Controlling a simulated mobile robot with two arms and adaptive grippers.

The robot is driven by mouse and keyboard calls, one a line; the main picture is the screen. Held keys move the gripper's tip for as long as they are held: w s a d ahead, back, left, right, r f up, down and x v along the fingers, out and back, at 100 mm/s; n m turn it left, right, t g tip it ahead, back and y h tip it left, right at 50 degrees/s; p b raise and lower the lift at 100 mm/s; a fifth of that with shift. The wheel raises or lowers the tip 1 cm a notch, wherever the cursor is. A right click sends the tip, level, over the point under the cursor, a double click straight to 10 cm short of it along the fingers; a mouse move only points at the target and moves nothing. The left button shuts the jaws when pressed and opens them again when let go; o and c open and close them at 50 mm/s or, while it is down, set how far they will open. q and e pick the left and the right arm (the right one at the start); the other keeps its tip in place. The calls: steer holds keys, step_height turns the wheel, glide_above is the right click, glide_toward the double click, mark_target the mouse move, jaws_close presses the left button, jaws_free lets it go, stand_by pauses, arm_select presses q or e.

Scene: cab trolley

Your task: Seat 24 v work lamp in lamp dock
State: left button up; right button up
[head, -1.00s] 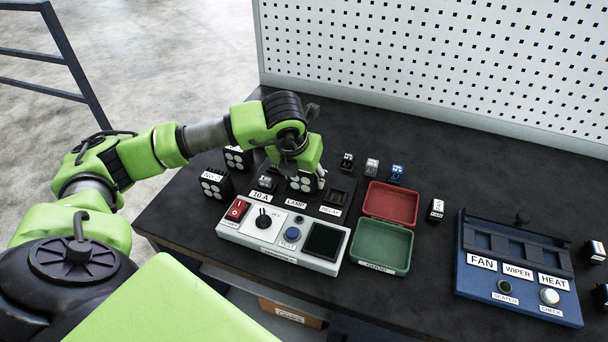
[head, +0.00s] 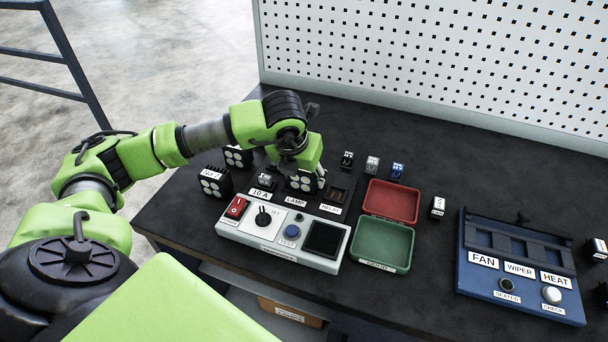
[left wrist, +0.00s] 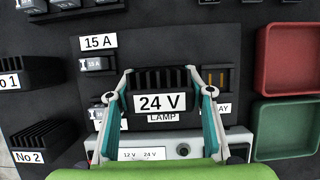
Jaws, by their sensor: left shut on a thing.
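The 24 V work lamp (head: 306,182) is a dark block with pale round lenses. In the left wrist view its ribbed top and white "24 V" label (left wrist: 160,103) face the camera. My left gripper (left wrist: 160,78) is shut on it, with one finger along each side. The lamp is upright at the lamp dock, right behind the LAMP label (head: 296,201); that label is partly covered in the wrist view. The dock's opening is hidden under the lamp, so I cannot tell how deep the lamp sits. My right gripper is not in view.
Two other lamps, No 1 (head: 237,157) and No 2 (head: 214,183), stand left of the dock. The test panel (head: 270,236) is in front. A red tray (head: 391,202) and a green tray (head: 383,246) lie to the right, then a blue fuse panel (head: 517,290).

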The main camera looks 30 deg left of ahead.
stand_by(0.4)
arm_select(q)
steer(key=o, duration=1.4)
steer(key=shift+o, duration=0.4)
